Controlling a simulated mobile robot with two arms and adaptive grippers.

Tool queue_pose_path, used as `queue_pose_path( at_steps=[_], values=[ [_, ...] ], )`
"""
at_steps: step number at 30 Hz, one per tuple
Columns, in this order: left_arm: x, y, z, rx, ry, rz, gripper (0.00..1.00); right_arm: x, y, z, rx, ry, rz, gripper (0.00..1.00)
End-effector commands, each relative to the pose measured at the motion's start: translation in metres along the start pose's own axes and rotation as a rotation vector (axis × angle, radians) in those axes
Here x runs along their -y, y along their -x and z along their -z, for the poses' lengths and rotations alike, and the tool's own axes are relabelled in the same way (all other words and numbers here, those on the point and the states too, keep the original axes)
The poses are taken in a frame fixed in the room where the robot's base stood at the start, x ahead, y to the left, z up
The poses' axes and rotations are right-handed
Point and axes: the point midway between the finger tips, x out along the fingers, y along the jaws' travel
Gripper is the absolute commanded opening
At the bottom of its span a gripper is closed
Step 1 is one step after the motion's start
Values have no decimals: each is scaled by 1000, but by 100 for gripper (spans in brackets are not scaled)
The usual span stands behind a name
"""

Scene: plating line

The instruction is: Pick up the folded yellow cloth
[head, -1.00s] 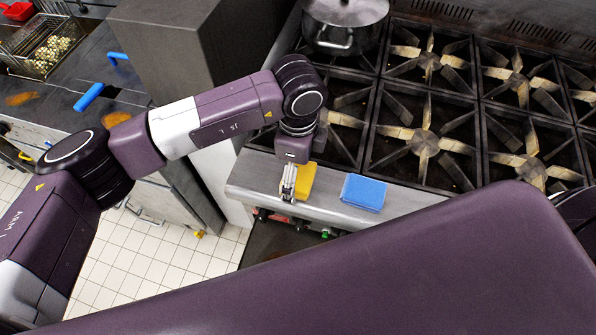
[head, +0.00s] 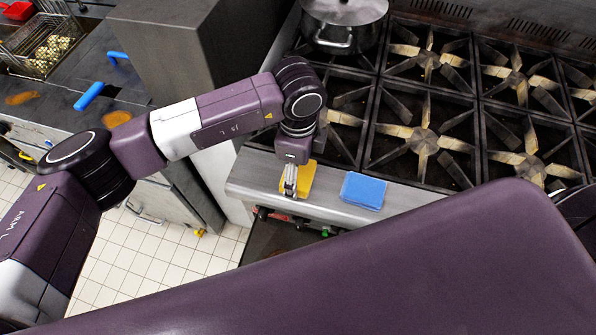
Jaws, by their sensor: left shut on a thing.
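The folded yellow cloth (head: 306,178) lies at the steel front ledge of the stove, partly hidden behind my left gripper. My left gripper (head: 289,192) points down at the cloth's left side and is shut on it. I cannot tell whether the cloth is clear of the ledge. My right gripper is not in view.
A folded blue cloth (head: 363,190) lies on the steel ledge (head: 330,203) just right of the yellow one. The stove burners (head: 424,141) with raised grates are behind. A lidded steel pot (head: 344,26) stands at the back. A fryer with blue handles (head: 89,96) is at left.

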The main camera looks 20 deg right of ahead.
Motion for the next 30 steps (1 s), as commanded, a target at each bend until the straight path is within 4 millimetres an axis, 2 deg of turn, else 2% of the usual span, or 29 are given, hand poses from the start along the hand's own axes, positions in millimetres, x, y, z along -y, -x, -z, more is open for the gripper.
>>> queue_pose_path(
  at_steps=[5, 8, 11, 21, 27, 30],
  values=[
    [1, 12, 0, -1, 0, 2, 40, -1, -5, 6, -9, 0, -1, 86],
    [1, 27, 0, -1, -3, 5, 40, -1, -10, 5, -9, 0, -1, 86],
    [2, 48, 0, -1, -1, 6, 40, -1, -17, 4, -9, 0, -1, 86],
    [1, 146, 0, 2, -2, 6, 40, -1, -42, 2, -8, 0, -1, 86],
    [1, 183, 0, 1, 0, 3, 40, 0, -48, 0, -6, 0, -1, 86],
    [0, 192, 0, 2, 0, 2, 40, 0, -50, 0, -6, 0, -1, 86]
  ],
)
